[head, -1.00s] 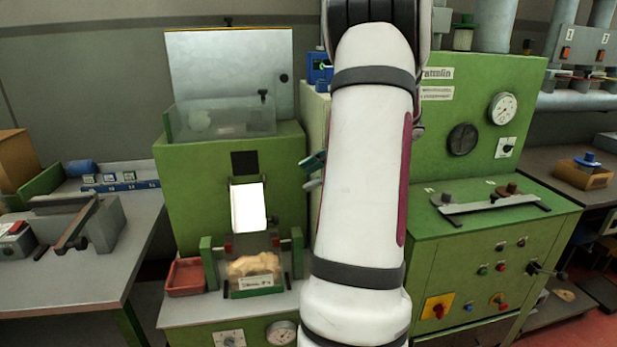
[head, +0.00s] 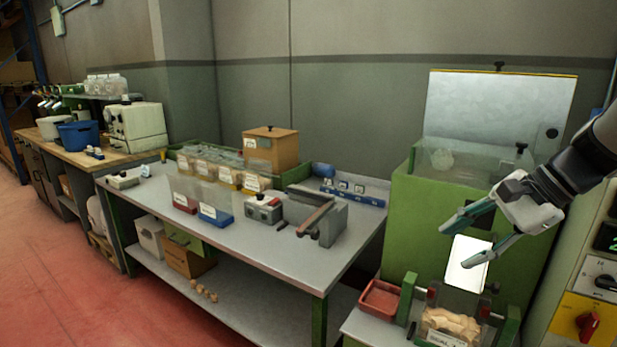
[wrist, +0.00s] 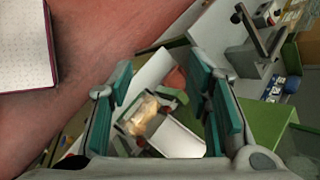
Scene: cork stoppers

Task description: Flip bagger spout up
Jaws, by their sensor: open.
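The bagger is a green machine (head: 425,225) at the right of the head view. Its spout, a bright white plate (head: 470,262), slopes down from the front toward a tray of tan pieces (head: 450,323). In the wrist view the white plate (wrist: 180,140) lies low, just right of the middle, beside the tan pieces (wrist: 140,116). My gripper (head: 457,247) is open and empty, its teal-padded fingers overlapping the spout area in the head view. In the wrist view the fingers (wrist: 155,82) spread on both sides of the tray and spout. I cannot tell whether a finger touches the spout.
A clear hopper (head: 460,160) and grey panel (head: 500,105) rise above the spout. A grey worktable (head: 270,245) with bins stands to the left. Red floor is free at far left.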

